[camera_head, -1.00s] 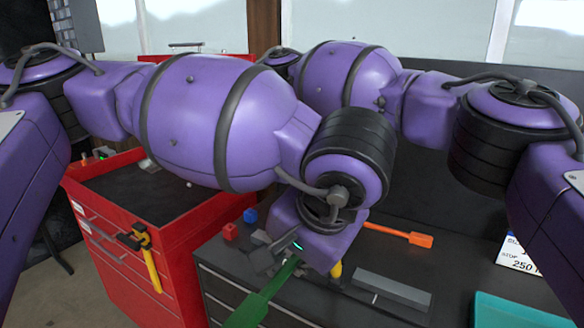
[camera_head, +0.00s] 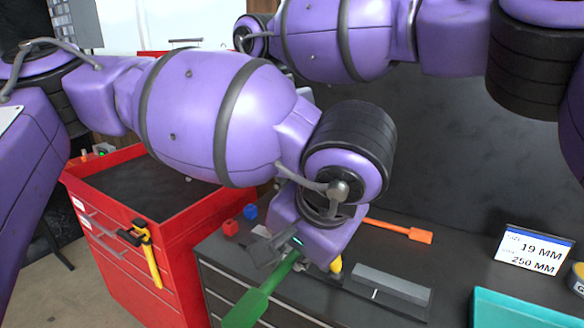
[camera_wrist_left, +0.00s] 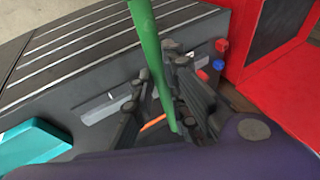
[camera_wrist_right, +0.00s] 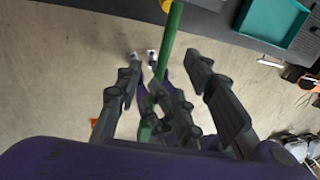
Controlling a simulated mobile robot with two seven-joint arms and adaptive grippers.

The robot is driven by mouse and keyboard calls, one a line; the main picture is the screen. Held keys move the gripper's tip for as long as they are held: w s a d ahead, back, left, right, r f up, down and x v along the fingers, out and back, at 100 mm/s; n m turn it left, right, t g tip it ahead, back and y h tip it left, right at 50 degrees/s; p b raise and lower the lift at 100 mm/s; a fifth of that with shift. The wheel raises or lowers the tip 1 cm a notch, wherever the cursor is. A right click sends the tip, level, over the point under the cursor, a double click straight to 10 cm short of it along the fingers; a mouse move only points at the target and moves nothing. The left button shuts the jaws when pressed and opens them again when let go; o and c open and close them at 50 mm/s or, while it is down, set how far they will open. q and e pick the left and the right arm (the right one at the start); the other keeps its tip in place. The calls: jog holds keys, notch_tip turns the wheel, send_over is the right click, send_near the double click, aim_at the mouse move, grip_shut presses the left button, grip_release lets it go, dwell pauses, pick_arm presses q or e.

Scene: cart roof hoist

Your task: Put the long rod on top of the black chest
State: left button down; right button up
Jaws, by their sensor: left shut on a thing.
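A long green rod (camera_head: 248,306), thicker toward its near end, is held by my left gripper (camera_head: 285,248). In the left wrist view the green rod (camera_wrist_left: 146,40) runs between the fingers (camera_wrist_left: 160,105), which are shut on it. The black chest (camera_head: 322,298), dark grey with drawers, stands below and behind it. Whether the rod touches the chest top is unclear. My right gripper is hidden in the head view. In the right wrist view its fingers (camera_wrist_right: 168,95) are apart, with the green rod (camera_wrist_right: 171,40) in line with the gap; contact is unclear.
An orange tool (camera_head: 400,231), a grey bar (camera_head: 392,285), red (camera_head: 230,228) and blue (camera_head: 250,212) blocks and a teal tray (camera_head: 515,308) occupy the black chest top. A sign (camera_head: 535,250) stands at right. A red chest (camera_head: 165,270) stands at left.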

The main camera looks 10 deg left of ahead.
jog(key=x, duration=0.8)
jog(key=shift+r, duration=0.1)
grip_shut()
pick_arm(q)
jog(key=c, duration=1.7)
grip_release()
jog(key=shift+o, duration=0.2)
jog(key=shift+r, duration=0.1)
